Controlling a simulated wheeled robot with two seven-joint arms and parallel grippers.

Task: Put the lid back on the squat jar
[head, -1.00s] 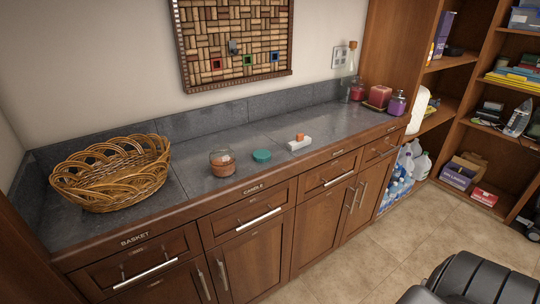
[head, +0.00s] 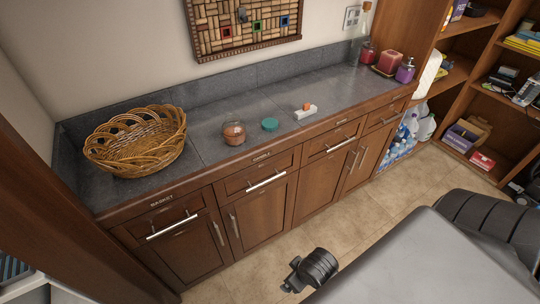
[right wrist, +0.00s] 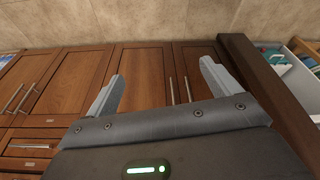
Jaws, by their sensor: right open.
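The squat jar (head: 234,133) is clear glass with reddish-brown contents and stands open on the grey counter. A round teal lid (head: 270,124) lies flat on the counter just right of the jar, apart from it. My right gripper (right wrist: 160,80) shows in the right wrist view with its two fingers spread and nothing between them. It faces the wooden cabinet fronts, and neither jar nor lid is in that view. My left gripper is not in view.
A wicker basket (head: 135,142) stands left of the jar. A white block with an orange top (head: 306,111) lies right of the lid. Candles and bottles (head: 390,62) stand at the counter's far right. Drawer handles (head: 266,181) stick out along the cabinet front.

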